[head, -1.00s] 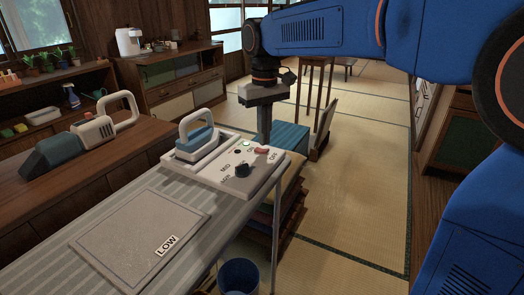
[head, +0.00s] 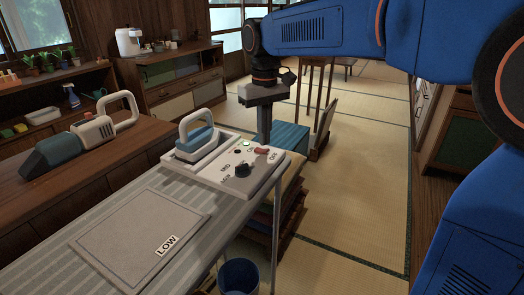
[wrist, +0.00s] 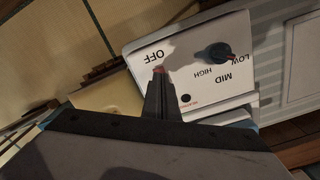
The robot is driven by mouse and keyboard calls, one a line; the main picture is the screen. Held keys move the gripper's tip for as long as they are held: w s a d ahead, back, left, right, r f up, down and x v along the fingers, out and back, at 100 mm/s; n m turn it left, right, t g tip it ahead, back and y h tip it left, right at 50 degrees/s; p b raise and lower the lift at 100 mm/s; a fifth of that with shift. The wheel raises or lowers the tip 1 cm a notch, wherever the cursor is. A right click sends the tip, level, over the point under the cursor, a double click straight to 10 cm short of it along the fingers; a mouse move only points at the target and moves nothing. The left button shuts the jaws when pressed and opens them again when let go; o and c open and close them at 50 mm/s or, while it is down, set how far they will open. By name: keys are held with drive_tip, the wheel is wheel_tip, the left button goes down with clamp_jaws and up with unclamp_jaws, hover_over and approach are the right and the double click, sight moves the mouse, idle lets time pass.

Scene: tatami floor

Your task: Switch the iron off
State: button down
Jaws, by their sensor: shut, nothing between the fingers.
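The iron (head: 195,140), blue and white with a pale loop handle, rests in the tray at the left of a white control panel (head: 222,177). The switch also shows in the wrist view (wrist: 160,69), just below OFF. My gripper (head: 264,142) is shut and empty, pointing down, its fingertips at the switch (wrist: 159,76). The fingers hide part of the switch and panel; I cannot tell whether they touch it.
The panel stands at the end of a striped ironing board (head: 140,235) with a grey pad marked LOW (head: 140,228). A blue bin (head: 238,275) is below. A handheld vacuum (head: 75,143) lies on the wooden counter at left. Tatami floor (head: 365,195) is open at right.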

sight(265, 149)
drive_tip(key=shift+f, duration=0.95)
idle(1.0)
wheel_tip(265, 149, up, 7)
idle(1.0)
drive_tip(key=shift+d, duration=0.1)
drive_tip(key=s+d+f+m+t, duration=0.2)
drive_tip(key=s+d+f, duration=0.6)
drive_tip(key=s+d, duration=0.3)
drive_tip(key=s+d+f+m+t, duration=0.2)
drive_tip(key=s+d+f, duration=0.7)
drive_tip(key=s, duration=0.6)
drive_tip(key=shift+s+d+f+m+t, duration=0.35)
drive_tip(key=shift+d+m, duration=0.25)
drive_tip(key=shift+d, duration=0.45)
drive_tip(key=shift+w, duration=0.1)
